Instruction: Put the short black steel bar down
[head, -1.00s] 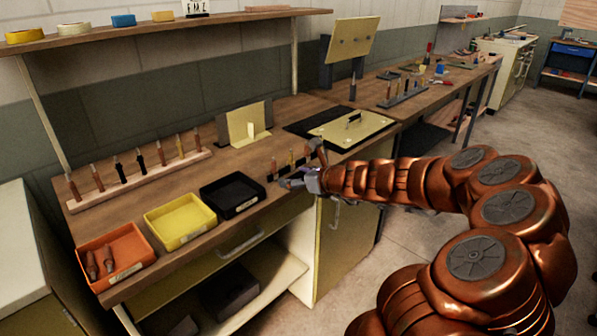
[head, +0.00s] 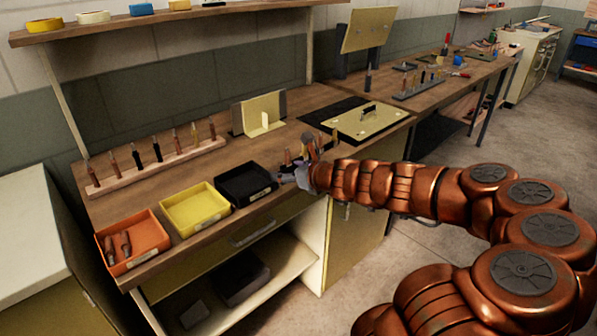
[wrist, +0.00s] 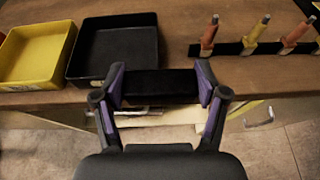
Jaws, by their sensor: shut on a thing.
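My gripper (wrist: 160,80) is shut on the short black steel bar (wrist: 160,87), which spans crosswise between the two purple-padded fingers in the wrist view. The bar is over or just in front of the bench's front edge; its exact height above the wood is hard to tell. In the head view my gripper (head: 292,174) is just right of the black tray (head: 245,202), and the bar cannot be made out there. The black tray looks empty in the wrist view (wrist: 113,76) and sits left of the bar, apart from it.
A yellow tray (head: 200,226) and an orange tray (head: 134,262) holding brown-handled tools stand left along the bench (head: 160,180). Brown and yellow tools stand in a dark rack (wrist: 245,47) behind right of my gripper. A wooden tool rack (head: 158,166) is further back.

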